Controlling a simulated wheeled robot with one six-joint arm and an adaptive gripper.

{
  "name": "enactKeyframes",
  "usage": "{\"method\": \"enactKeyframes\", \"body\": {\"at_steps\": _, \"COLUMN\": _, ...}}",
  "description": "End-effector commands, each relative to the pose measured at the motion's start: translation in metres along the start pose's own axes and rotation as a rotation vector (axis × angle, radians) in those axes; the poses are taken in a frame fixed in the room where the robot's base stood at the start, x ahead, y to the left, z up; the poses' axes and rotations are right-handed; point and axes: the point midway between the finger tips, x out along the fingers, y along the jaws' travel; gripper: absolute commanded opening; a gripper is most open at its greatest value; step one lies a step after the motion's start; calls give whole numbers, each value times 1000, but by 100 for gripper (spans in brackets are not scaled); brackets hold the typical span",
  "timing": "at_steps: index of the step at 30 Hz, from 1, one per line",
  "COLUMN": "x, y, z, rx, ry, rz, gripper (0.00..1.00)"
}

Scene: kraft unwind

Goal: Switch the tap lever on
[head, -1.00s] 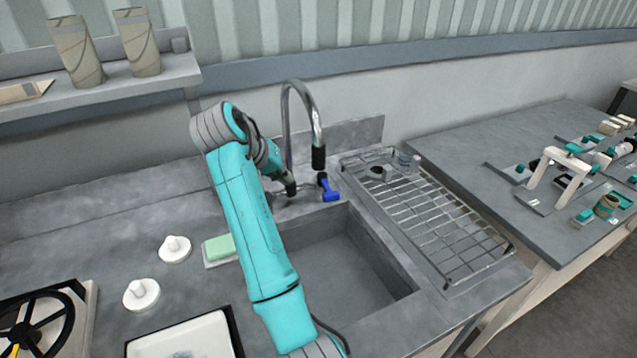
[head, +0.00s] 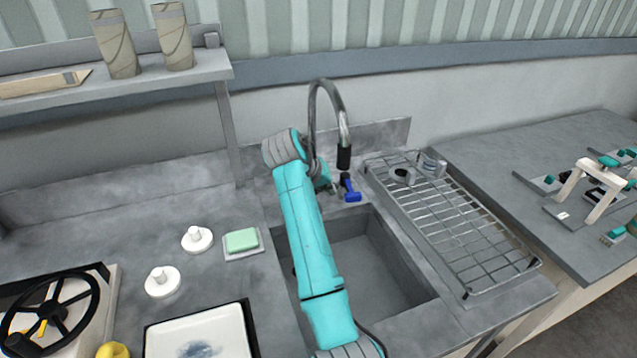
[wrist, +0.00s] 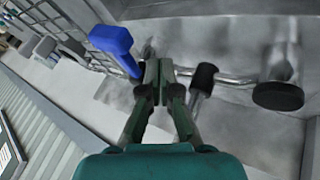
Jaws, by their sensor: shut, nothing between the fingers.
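The tap (head: 314,108) is a tall grey gooseneck with a black spout end, standing behind the sink. Its blue lever (head: 352,191) sticks out at the base, below and right of the spout end. In the wrist view the blue lever (wrist: 110,40) is at the upper left, just left of my fingertips. My gripper (wrist: 158,70) is shut and empty. I cannot tell whether it touches the lever. In the head view my arm largely hides my gripper, which is at the tap's base, left of the lever.
A black-tipped metal stub (wrist: 204,77) is right of my fingers, with a dark cylinder (wrist: 278,96) beyond. The sink (head: 375,265) lies under my arm. A wire rack (head: 450,220) stands to its right. Green soap (head: 241,240) and white knobbed discs (head: 197,239) are left.

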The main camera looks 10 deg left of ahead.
Motion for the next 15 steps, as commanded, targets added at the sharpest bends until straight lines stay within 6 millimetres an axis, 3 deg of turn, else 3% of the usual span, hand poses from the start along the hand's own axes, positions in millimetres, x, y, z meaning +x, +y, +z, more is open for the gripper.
{"method": "enactKeyframes", "body": {"at_steps": 6, "x": 10, "y": 22, "z": -1, "rx": 3, "ry": 1, "rz": 1, "gripper": 0}}
{"method": "enactKeyframes", "body": {"at_steps": 15, "x": 12, "y": 27, "z": -1, "rx": 1, "ry": 1, "rz": 1, "gripper": 0}}
